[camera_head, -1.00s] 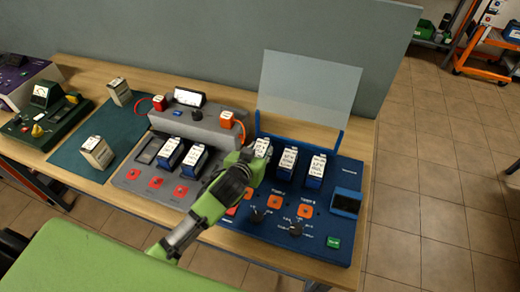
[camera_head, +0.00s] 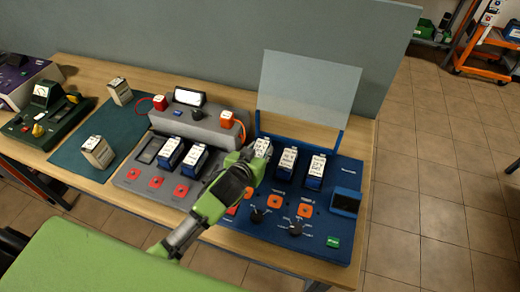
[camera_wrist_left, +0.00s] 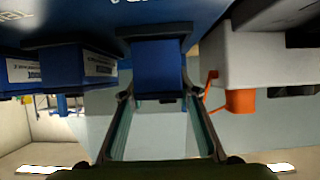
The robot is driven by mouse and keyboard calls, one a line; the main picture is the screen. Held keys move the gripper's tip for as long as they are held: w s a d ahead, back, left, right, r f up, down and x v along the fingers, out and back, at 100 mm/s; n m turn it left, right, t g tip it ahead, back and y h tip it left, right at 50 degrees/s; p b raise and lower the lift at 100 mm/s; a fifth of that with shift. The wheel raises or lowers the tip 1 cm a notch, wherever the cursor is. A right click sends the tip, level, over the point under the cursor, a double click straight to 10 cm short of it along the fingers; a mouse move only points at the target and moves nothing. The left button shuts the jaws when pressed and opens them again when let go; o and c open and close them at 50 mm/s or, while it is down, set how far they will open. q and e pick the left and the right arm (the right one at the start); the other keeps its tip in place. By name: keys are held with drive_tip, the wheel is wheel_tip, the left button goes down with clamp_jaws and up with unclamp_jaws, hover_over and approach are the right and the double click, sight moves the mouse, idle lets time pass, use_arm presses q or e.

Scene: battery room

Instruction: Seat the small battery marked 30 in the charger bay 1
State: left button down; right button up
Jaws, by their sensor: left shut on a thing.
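My left gripper (camera_head: 258,156) is shut on a blue battery with a white top (camera_head: 262,146) at the leftmost bay of the blue charger (camera_head: 345,176). The left wrist view shows the blue battery (camera_wrist_left: 158,68) between the two fingers (camera_wrist_left: 160,125), its end against a dark bay rim. I cannot tell how deep it sits. Two more blue batteries, a middle one (camera_head: 287,163) and a right one (camera_head: 315,171), stand upright in the neighbouring bays. The labels are too small to read, so I cannot make out the 30. My right gripper is out of view.
A grey charger (camera_head: 135,177) to the left holds two blue batteries and has an open bay. Two beige batteries stand on a green mat (camera_head: 70,157). A clear upright panel (camera_head: 308,88) rises behind the blue charger. A green instrument (camera_head: 40,122) stands far left.

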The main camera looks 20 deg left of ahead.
use_arm(q)
drive_tip(key=shift+f+b, duration=0.3)
drive_tip(key=shift+f, duration=0.1)
drive_tip(key=c, duration=1.8)
unclamp_jaws()
drive_tip(key=shift+c, duration=0.2)
drive_tip(key=shift+f, duration=0.15)
drive_tip(key=shift+s+r+p, duration=0.45)
drive_tip(key=shift+s+p, duration=0.15)
drive_tip(key=shift+p, duration=0.05)
drive_tip(key=p+v, duration=0.3)
drive_tip(key=v, duration=0.1)
drive_tip(key=shift+p+v, duration=1.7)
drive_tip(key=shift+v, duration=1.2)
drive_tip(key=shift+f, duration=0.15)
